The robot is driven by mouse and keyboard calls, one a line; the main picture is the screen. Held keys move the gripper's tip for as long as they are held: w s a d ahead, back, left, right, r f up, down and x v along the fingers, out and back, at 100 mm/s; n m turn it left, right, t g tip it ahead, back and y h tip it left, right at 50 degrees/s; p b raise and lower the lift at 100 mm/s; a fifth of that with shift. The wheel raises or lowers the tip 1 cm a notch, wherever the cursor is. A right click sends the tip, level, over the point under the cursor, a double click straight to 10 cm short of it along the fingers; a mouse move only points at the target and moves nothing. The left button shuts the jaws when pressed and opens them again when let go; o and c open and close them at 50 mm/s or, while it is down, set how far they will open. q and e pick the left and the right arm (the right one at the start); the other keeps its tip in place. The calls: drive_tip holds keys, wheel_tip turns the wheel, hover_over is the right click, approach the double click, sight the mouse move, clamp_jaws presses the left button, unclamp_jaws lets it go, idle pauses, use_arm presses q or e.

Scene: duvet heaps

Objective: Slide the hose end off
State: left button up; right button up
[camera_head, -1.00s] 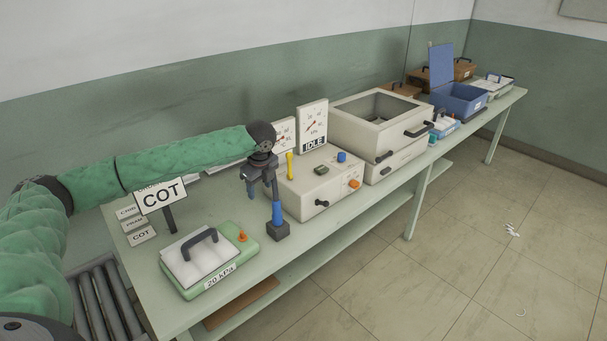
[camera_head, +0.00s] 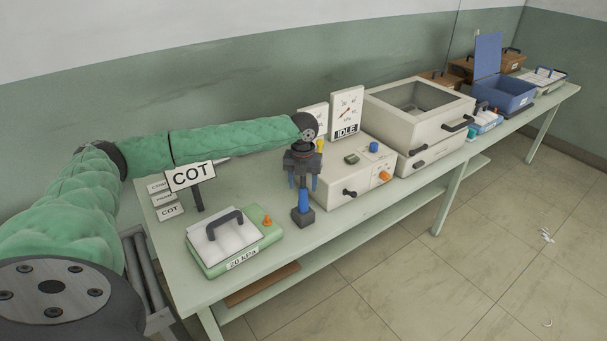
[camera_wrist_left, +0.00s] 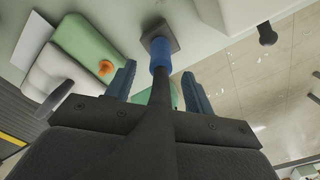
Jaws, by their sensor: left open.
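A blue sleeve (camera_head: 303,199), seemingly the hose end, stands upright on a dark square base (camera_head: 303,217) on the bench. In the left wrist view the blue sleeve (camera_wrist_left: 160,56) rises from its base (camera_wrist_left: 158,36), and a dark hose-like length (camera_wrist_left: 153,120) runs from it towards the camera. My left gripper (camera_head: 303,180) is open, pointing down just above the blue sleeve. In the wrist view its two blue fingers (camera_wrist_left: 159,88) stand on either side of the dark length, with gaps. My right gripper is not in view.
A green case (camera_head: 237,255) marked 20 kPa and a COT sign (camera_head: 190,175) stand left on the green bench (camera_head: 290,246). A cream control box (camera_head: 345,183) with a dial reading IDLE is close on the right. Cream and blue boxes stand beyond.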

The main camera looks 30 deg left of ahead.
sight(303, 188)
use_arm(q)
drive_tip(key=f, duration=0.1)
drive_tip(key=f+p, duration=0.1)
drive_tip(key=f, duration=0.1)
drive_tip(key=shift+w+f, duration=0.2)
drive_tip(key=shift+f, duration=0.1)
drive_tip(key=shift+s+f, duration=0.1)
drive_tip(key=shift+f, duration=0.55)
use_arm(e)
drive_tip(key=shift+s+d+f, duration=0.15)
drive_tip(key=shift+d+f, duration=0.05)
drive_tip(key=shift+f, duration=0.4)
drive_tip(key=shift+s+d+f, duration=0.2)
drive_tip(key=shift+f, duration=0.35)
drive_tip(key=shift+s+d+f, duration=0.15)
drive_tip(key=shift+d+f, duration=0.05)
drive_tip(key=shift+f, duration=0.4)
use_arm(q)
drive_tip(key=shift+c, duration=0.2)
drive_tip(key=c, duration=1)
drive_tip(key=shift+c, duration=0.2)
